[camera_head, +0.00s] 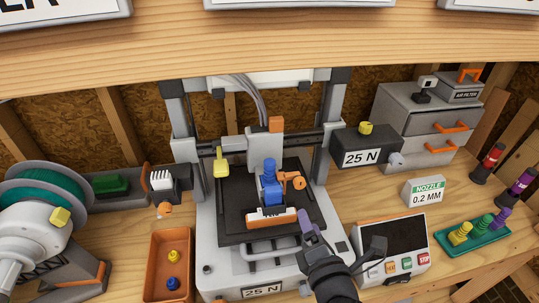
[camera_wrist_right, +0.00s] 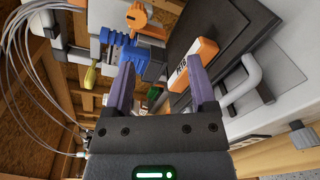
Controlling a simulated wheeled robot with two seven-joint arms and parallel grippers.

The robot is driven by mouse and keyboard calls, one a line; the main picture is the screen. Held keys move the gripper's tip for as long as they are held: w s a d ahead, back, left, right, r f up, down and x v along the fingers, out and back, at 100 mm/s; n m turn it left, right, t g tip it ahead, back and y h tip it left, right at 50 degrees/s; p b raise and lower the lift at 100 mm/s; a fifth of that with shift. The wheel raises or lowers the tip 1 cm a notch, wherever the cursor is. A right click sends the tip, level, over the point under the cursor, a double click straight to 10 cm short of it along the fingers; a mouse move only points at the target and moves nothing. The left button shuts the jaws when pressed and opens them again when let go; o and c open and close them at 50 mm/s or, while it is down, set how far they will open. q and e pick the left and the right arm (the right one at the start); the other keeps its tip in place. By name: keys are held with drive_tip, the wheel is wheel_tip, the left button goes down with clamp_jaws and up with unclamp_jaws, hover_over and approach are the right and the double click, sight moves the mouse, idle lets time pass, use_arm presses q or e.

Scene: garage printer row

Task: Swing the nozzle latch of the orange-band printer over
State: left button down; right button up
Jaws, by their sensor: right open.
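The printer (camera_head: 215,258) stands in the middle of the bench with a dark bed. A blue nozzle block (camera_head: 268,192) hangs over the bed, with an orange latch (camera_head: 294,181) at its right side. The blue block (camera_wrist_right: 130,52) and the orange latch (camera_wrist_right: 137,17) also show in the right wrist view. A white-and-orange labelled piece (camera_head: 270,217) is below and in front of the block. My right gripper (camera_head: 341,230) is open and empty, in front and to the right of the latch, apart from it. Its purple fingers frame the wrist view (camera_wrist_right: 161,82). My left gripper is not in view.
A black arm box marked 25 N (camera_head: 378,143) juts out at the right. A control panel (camera_head: 395,250), a nozzle sign (camera_head: 424,191) and a green tray (camera_head: 490,237) stand right. An orange bin (camera_head: 157,290) stands left of the printer. A wooden shelf beam crosses above.

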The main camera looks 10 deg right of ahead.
sight(300, 186)
drive_tip(key=shift+n+t, duration=0.4)
drive_tip(key=shift+n, duration=0.1)
drive_tip(key=w, duration=0.3)
drive_tip(key=w+r, duration=0.1)
drive_tip(key=w, duration=0.1)
drive_tip(key=w+r, duration=0.1)
drive_tip(key=w, duration=0.2)
drive_tip(key=shift+w+r, duration=0.25)
drive_tip(key=shift+w, duration=0.75)
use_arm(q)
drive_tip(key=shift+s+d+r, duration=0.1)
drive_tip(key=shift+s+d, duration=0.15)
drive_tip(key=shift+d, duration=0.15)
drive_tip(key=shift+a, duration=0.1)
use_arm(e)
drive_tip(key=shift+c, duration=1.2)
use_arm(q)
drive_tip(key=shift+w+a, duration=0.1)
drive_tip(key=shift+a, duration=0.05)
use_arm(e)
clamp_jaws()
